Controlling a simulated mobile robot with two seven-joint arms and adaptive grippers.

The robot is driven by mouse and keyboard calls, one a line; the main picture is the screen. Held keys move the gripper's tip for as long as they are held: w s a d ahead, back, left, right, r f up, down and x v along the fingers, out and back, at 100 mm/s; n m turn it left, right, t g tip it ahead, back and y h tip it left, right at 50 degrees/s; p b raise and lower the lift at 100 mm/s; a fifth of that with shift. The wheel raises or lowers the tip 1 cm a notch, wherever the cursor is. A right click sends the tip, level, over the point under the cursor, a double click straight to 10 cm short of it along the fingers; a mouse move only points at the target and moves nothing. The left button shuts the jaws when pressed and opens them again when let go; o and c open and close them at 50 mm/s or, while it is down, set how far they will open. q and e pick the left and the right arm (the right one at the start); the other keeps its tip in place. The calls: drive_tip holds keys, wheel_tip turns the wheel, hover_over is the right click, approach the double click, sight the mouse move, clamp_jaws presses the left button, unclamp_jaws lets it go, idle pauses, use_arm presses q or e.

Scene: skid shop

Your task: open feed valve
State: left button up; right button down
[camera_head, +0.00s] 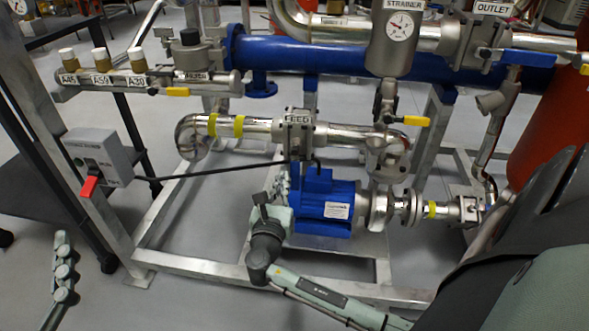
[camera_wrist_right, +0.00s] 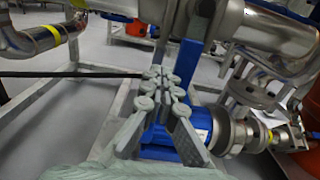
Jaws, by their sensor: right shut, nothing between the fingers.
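The feed valve (camera_head: 298,135) is a metal valve body with a FEED label, set in the silver pipe at the middle of the head view. A thin black bar or cable (camera_head: 220,170) runs from just below it left to the grey switch box; I cannot tell if it joins the valve. No valve lever shows clearly. My right gripper (camera_head: 270,190) is low and left of the valve, in front of the blue pump motor (camera_head: 325,200). In the right wrist view its fingers (camera_wrist_right: 163,88) are together and empty. Part of my left gripper (camera_head: 63,265) shows at lower left; its jaws are unclear.
A grey switch box (camera_head: 100,155) with a red handle stands at left. Yellow-handled valves (camera_head: 415,121) and a blue-handled outlet valve (camera_head: 525,58) sit on nearby pipes. The steel skid frame (camera_head: 205,265) crosses below. Open floor lies at front left.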

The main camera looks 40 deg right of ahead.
sight(299, 178)
drive_tip(key=shift+s+d, duration=0.2)
drive_tip(key=shift+s, duration=0.05)
drive_tip(key=shift+d+r, duration=0.1)
drive_tip(key=shift+s+d+p, duration=0.55)
drive_tip(key=shift+s, duration=0.15)
drive_tip(key=shift+s+d, duration=0.3)
drive_tip(key=shift+s, duration=0.05)
drive_tip(key=shift+s+d+r+p, duration=0.2)
drive_tip(key=shift+s+d+p, duration=0.6)
drive_tip(key=shift+s+p, duration=0.2)
drive_tip(key=shift+r, duration=0.1)
